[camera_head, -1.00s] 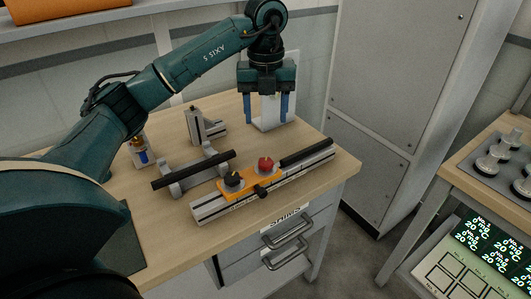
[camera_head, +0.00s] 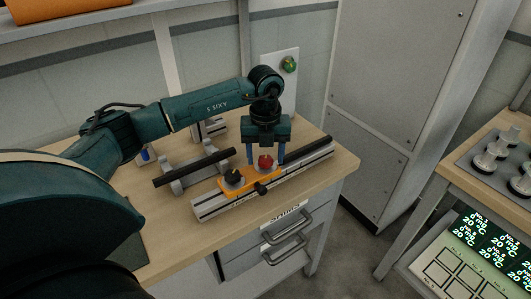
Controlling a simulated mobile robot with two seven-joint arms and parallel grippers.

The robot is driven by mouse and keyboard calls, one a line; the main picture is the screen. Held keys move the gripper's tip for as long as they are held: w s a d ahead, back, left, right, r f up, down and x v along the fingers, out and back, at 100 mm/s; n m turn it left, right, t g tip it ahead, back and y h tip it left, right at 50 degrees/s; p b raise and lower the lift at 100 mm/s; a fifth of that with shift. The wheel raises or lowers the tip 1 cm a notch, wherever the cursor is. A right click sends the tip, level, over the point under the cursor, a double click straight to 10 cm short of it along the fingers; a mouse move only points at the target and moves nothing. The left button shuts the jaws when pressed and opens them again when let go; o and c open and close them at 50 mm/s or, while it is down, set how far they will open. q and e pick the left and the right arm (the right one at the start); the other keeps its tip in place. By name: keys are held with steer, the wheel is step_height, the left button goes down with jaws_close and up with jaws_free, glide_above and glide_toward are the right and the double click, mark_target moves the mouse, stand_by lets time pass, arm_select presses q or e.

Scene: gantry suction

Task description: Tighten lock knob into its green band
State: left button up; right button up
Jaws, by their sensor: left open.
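An orange carriage (camera_head: 250,181) sits on a grey rail (camera_head: 217,205) on the wooden bench. It bears a red knob (camera_head: 265,162) on top, a black knob (camera_head: 233,177) to its left, and a small black knob (camera_head: 262,188) on its front side. I cannot tell which of these is the lock knob, and no green band can be made out. My left gripper (camera_head: 266,160) points down, open, with its blue fingers on either side of the red knob. Whether they touch it cannot be told. My right gripper is not in view.
A black bar on grey brackets (camera_head: 193,168) lies left of the rail. A grey block (camera_head: 208,130) stands behind it. A white panel with a green button (camera_head: 289,64) stands at the back. The drawer unit's handles (camera_head: 288,229) stick out in front.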

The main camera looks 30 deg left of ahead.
mark_target(266, 158)
arm_select(q)
steer(key=shift+c, duration=0.5)
steer(key=c, duration=0.9)
steer(key=shift+m+b, duration=0.45)
steer(key=shift+m, duration=0.75)
steer(key=o, duration=1)
steer(key=shift+r, duration=0.15)
step_height(266, 158, up, 13)
steer(key=b, duration=0.1)
